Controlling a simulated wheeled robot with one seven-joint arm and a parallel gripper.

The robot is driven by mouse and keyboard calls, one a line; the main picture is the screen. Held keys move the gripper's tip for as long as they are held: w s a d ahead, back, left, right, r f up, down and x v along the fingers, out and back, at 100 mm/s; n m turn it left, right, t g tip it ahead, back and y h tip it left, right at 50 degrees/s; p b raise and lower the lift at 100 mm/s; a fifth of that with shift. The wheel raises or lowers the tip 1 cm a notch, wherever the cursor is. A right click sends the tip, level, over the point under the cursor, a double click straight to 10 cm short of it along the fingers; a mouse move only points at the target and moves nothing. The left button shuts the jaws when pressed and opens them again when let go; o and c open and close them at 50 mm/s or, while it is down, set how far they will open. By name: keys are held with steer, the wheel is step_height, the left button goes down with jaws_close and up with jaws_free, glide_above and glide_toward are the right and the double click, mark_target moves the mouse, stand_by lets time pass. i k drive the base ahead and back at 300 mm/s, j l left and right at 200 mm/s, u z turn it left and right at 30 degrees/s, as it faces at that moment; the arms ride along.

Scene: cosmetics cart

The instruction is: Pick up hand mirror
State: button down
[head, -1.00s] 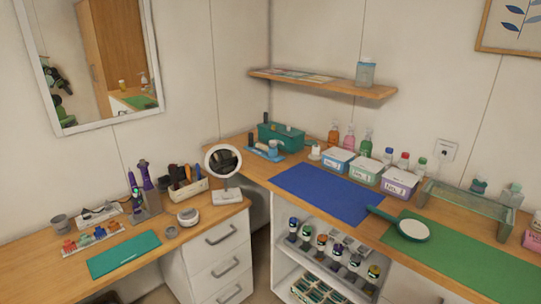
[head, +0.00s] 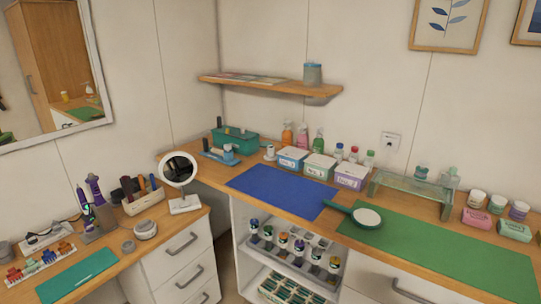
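The hand mirror (head: 366,217) lies face up on the right-hand counter. It has a round pale face, a dark green rim and a dark green handle (head: 336,206) that points to the upper left. The handle reaches toward the blue mat, and the round head rests at the left end of the green mat. Nothing covers it. My gripper is not in view.
The wooden counter carries a blue mat (head: 281,191) and a green mat (head: 440,255). A glass riser (head: 410,186) and several lidded boxes (head: 320,167) stand behind. A round stand mirror (head: 179,171) is at left. Open shelves (head: 290,262) lie below the counter.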

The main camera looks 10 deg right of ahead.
mark_target(365, 218)
steer(key=i+l+u, duration=0.4)
steer(key=i, duration=0.2)
steer(key=i+l+u, duration=0.45)
steer(key=i+j, duration=0.05)
steer(key=i, duration=0.05)
